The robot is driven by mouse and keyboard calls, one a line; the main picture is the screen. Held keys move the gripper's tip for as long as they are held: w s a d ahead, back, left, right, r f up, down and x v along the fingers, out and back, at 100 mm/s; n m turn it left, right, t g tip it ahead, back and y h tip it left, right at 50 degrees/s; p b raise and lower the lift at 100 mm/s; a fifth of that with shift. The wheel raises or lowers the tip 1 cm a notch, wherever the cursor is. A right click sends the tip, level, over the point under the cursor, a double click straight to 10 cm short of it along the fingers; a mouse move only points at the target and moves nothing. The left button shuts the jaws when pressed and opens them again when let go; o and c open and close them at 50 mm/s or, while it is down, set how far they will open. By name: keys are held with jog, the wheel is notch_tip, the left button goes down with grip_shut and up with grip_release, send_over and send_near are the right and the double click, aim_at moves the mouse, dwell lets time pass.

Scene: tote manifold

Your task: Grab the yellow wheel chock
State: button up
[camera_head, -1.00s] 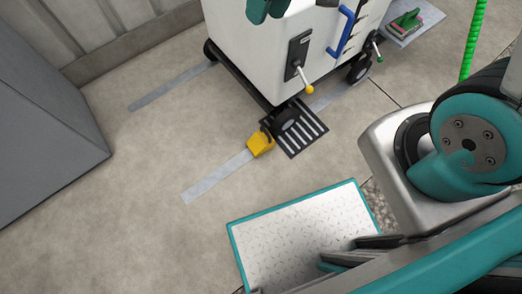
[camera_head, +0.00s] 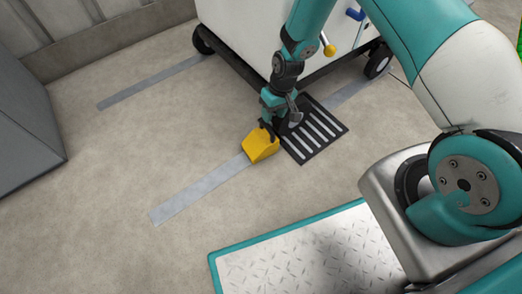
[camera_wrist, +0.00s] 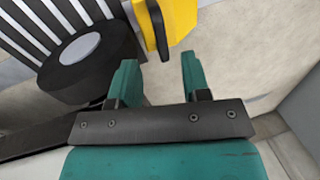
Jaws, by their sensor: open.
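The yellow wheel chock (camera_head: 260,147) sits on the floor at the end of a grey strip, beside the slotted black grate. In the wrist view the chock (camera_wrist: 178,22) is at the top, with a black handle-like part on its near face. My gripper (camera_head: 268,131) is just above and behind the chock in the head view. In the wrist view my gripper (camera_wrist: 158,78) is open, its two teal fingers apart with nothing between them. The chock lies beyond the fingertips, roughly in line with the gap. Whether a fingertip touches it cannot be told.
A black caster wheel (camera_wrist: 88,62) is close left of the fingers in the wrist view. The white cart (camera_head: 240,35) stands over it, beside the slotted grate (camera_head: 315,128). A teal-edged metal plate (camera_head: 300,262) is in front. The floor left of the chock is clear.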

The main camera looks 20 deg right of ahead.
aim_at(268, 127)
jog(key=f+b, duration=0.1)
jog(key=f, duration=0.2)
jog(key=shift+a+b, duration=0.2)
jog(key=shift+b, duration=0.1)
jog(key=f+b, duration=0.2)
jog(key=a+f+b, duration=0.1)
jog(key=f+b, duration=0.1)
jog(key=f, duration=0.1)
jog(key=shift+w+a, duration=0.1)
jog(key=shift+r, duration=0.15)
grip_shut()
